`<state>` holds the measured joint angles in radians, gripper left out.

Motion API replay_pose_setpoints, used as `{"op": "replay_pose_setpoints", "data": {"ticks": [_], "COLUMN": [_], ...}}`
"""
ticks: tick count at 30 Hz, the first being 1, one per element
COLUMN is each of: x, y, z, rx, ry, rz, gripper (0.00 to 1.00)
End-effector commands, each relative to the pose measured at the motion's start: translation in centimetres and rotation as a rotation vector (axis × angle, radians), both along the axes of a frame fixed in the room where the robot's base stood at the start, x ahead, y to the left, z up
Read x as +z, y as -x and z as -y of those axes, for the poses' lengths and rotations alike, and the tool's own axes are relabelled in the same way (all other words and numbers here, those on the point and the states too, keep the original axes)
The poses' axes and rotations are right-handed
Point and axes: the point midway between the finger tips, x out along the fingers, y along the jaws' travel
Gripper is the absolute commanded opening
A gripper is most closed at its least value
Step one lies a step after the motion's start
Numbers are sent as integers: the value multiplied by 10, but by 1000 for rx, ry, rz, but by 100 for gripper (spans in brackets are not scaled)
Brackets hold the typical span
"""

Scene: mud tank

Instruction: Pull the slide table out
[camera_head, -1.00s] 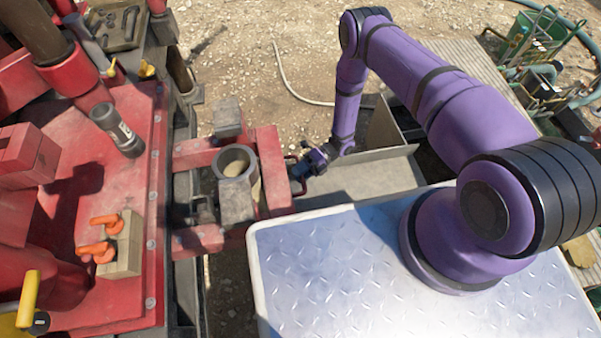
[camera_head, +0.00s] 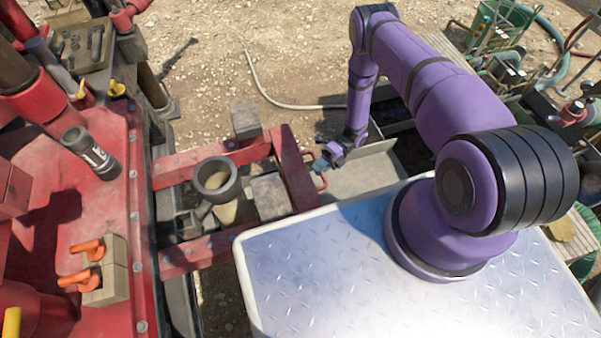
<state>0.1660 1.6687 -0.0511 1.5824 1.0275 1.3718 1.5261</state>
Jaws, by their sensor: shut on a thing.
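The slide table is a red frame (camera_head: 290,160) that sticks out to the right from the red rig deck (camera_head: 95,195). Two red rails join its outer crossbar to the rig. A small red handle (camera_head: 320,181) stands on the outer side of the crossbar. My gripper (camera_head: 322,164) is shut on this handle; the fingers are small in the picture and partly hidden by the wrist. A grey round cup (camera_head: 216,180) stands between the rails, with a flat grey block (camera_head: 269,196) beside it.
My diamond-plate base top lies just in front of the frame. A grey tank wall (camera_head: 365,172) is right of my gripper. Hoses and a green bucket (camera_head: 503,22) lie far right.

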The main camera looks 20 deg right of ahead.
Motion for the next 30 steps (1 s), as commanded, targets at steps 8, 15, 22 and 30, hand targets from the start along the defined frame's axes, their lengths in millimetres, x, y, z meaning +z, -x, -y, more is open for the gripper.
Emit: {"op": "replay_pose_setpoints", "data": {"ticks": [8, 15, 22, 30], "x": [-1, -2, -1, 2], "y": [0, 0, 0, -6], "z": [14, 12, 13, 26], "rx": [0, 0, 0, -2], "ry": [3, 2, 1, 1], "rz": [2, 2, 2, 2], "gripper": [0, 33, 42, 42]}}
